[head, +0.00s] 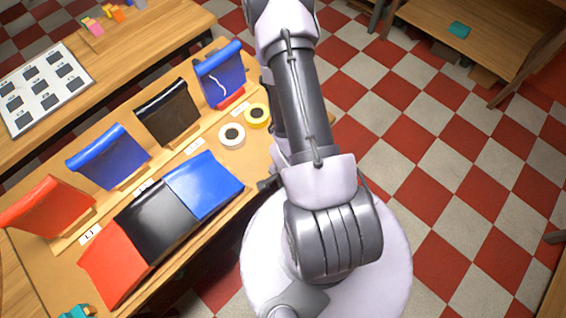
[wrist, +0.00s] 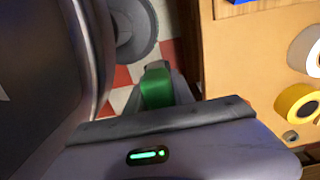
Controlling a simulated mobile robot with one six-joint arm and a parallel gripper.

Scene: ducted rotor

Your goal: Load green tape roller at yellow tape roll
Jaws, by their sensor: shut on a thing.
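In the wrist view my gripper (wrist: 156,70) is shut on a green thing (wrist: 157,90), which looks like the green tape roller. Only part of it shows between the fingers; the rest is hidden by the gripper body. It is over the checkered floor, just left of the table edge and apart from the table. The yellow tape roll (head: 257,115) lies flat on the table beside my arm. It also shows at the right of the wrist view (wrist: 297,104). In the head view the gripper and its load cannot be made out behind my arm.
A white tape roll (head: 232,136) lies next to the yellow one. Red, black and blue sheets (head: 203,185) lie at the table's front, with several draped pieces (head: 168,112) standing behind. Red and white floor on the right is open. A wooden bench (head: 478,40) stands at the back right.

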